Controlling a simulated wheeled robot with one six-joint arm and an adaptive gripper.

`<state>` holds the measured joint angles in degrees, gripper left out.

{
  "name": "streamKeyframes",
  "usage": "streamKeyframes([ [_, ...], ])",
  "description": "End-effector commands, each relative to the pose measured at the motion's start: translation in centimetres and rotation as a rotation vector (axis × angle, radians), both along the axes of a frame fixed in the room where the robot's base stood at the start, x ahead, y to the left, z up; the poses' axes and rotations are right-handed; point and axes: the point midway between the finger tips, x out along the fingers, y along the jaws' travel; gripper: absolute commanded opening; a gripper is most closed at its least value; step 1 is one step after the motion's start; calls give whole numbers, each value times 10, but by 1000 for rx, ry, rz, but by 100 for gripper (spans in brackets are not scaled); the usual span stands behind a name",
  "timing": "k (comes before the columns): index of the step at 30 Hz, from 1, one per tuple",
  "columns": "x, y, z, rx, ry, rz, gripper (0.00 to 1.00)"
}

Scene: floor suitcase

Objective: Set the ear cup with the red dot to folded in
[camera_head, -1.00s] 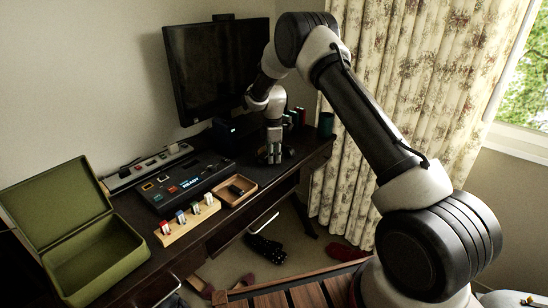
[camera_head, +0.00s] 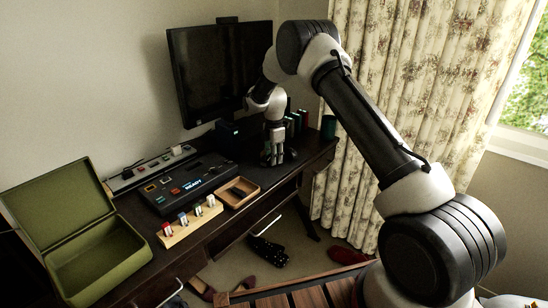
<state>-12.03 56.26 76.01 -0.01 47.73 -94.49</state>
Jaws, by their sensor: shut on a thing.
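My gripper (camera_head: 272,158) points down at the far right part of the dark desk, in front of the monitor. It is shut on a small dark thing low over the desk top. The thing is mostly hidden by the fingers and too dark to make out. I cannot tell an ear cup or a red dot there, nor whether a cup is folded in or out.
A monitor (camera_head: 218,70) stands behind my gripper. A black console (camera_head: 188,184), a small wooden tray (camera_head: 257,193), a wooden block with several switches (camera_head: 173,239) and an open green box (camera_head: 92,268) lie to the left. A dark green cup (camera_head: 328,126) stands to the right.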

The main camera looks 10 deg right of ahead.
Motion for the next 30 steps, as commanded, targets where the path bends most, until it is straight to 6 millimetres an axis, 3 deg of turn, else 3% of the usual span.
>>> streamKeyframes([
  [3, 0, 0, 0, 0, 0, 0, 4],
  [4, 0, 0, 0, 0, 0, 0, 29],
  [7, 0, 0, 0, 0, 0, 0, 48],
  [8, 0, 0, 0, 0, 0, 0, 50],
  [20, 1, 0, 8, 1, -2, -1, 50],
  [30, 1, 0, 79, 1, -3, -1, 50],
])
